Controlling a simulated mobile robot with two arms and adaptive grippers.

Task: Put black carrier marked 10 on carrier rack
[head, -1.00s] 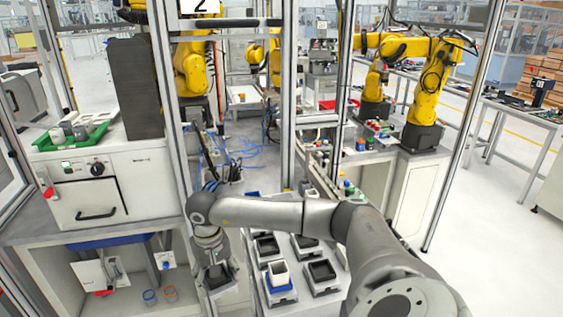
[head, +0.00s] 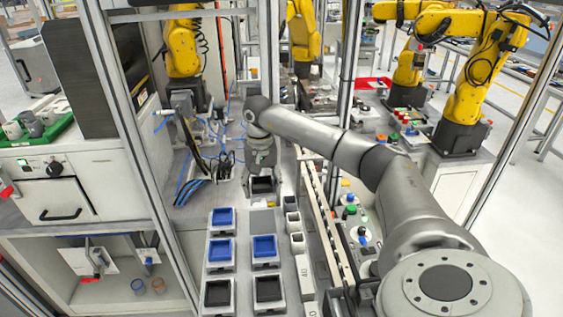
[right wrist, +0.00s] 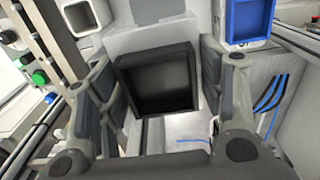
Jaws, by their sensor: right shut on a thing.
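My right gripper (head: 262,168) is shut on a black carrier (head: 262,185), an open-topped square box. In the head view it is at the far end of the carrier rows. In the right wrist view the black carrier (right wrist: 158,82) sits between the two fingers of the right gripper (right wrist: 160,95), and its inside looks empty. No number can be read on it. What appears to be the carrier rack (head: 262,222) is a set of pale holders in two columns, with a bare grey place just nearer than the held carrier. My left gripper is not in view.
Blue carriers (head: 222,217) and black carriers (head: 217,293) stand on the nearer holders. Small pale cups (head: 297,240) line the right side, beside a long rail (head: 325,225). Cables (head: 205,170) lie to the left. A metal frame post (head: 135,140) stands at left.

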